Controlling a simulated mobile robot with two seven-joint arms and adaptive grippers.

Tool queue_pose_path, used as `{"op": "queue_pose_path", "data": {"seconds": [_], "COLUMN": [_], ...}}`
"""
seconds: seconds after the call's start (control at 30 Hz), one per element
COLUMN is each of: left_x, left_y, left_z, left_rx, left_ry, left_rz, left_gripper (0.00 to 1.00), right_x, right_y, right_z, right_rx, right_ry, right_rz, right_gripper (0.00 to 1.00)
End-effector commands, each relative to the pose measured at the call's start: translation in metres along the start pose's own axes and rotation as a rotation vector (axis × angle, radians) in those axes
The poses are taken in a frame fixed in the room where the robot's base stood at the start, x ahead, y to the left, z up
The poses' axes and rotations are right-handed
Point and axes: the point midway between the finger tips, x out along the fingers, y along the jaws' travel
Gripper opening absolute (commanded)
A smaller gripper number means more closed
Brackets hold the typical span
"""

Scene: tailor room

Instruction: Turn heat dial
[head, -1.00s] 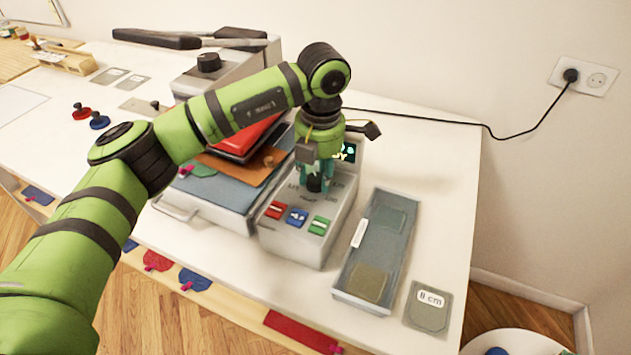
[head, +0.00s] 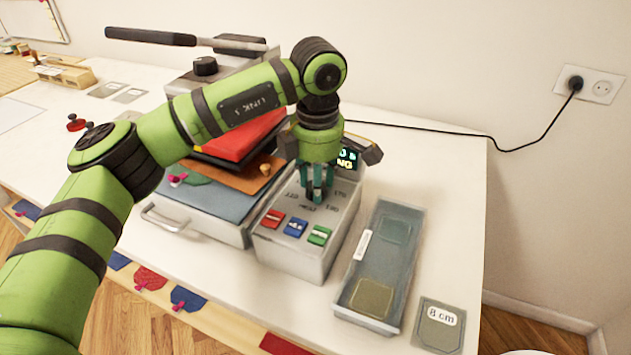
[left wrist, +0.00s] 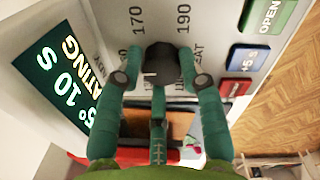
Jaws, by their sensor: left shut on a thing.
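The heat dial is a dark round knob (left wrist: 160,62) on the grey top panel of the control box (head: 300,255). In the left wrist view, the numbers 170 and 190 stand on either side of it. My left gripper (head: 317,196) points down over the panel, its teal fingers shut on the knob; it also shows in the left wrist view (left wrist: 158,80). In the head view the fingers hide most of the knob. A lit display (left wrist: 75,75) reads partly "10 S" and "ATING"; the rest is cut off. My right gripper is not in view.
Red (head: 272,220), blue (head: 295,228) and green (head: 319,235) buttons sit in front of the dial. A grey tray (head: 378,270) lies to the right.

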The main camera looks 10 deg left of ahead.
Motion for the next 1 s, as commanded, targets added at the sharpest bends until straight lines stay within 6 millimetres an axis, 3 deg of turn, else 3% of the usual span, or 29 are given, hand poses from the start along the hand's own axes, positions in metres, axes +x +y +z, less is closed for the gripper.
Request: {"op": "queue_pose_path", "data": {"seconds": [0.43, 0.47, 0.5, 0.87, 1.0], "left_x": [0.000, 0.001, 0.001, -0.001, -0.015], "left_y": [-0.003, -0.003, -0.003, -0.001, -0.001], "left_z": [0.005, 0.005, 0.005, 0.002, 0.002], "left_rx": [0.018, 0.018, 0.018, 0.011, 0.011], "left_ry": [-0.011, -0.011, -0.011, -0.005, -0.005], "left_rz": [-0.005, -0.005, -0.005, -0.002, 0.001], "left_gripper": [0.06, 0.43, 0.59, 0.60, 0.60], "right_x": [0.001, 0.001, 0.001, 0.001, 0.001], "right_y": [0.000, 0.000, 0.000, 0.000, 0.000], "right_z": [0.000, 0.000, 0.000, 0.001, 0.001], "right_rx": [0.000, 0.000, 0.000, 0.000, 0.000], "right_ry": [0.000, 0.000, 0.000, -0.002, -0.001], "right_rz": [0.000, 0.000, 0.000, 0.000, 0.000], "right_gripper": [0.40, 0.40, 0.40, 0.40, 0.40]}}
